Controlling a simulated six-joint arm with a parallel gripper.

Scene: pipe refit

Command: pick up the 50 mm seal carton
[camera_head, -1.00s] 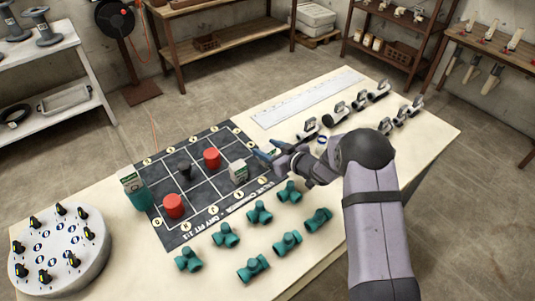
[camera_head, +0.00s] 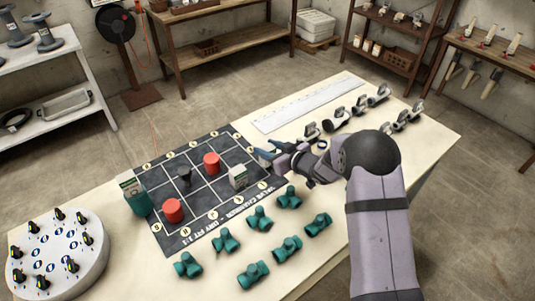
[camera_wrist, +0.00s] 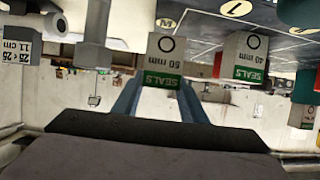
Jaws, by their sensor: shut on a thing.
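The 50 mm seal carton (camera_wrist: 162,62) is a white box with a green SEALS band, upside down in the wrist view. It sits between the two blue fingers of my gripper (camera_wrist: 158,100), which are shut on it. In the head view my gripper (camera_head: 264,155) is over the right edge of the dark gridded mat, and I cannot make out the held carton there. A similar white carton (camera_head: 238,177) stands on the mat close by; the wrist view shows a 40 mm carton (camera_wrist: 246,55) beside the held one.
Red cylinders (camera_head: 212,163) and a dark fitting (camera_head: 185,174) stand on the mat (camera_head: 200,203). Several teal valves (camera_head: 260,218) lie in front of it. Grey-black fittings (camera_head: 337,122) and a white strip (camera_head: 305,102) lie behind my gripper.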

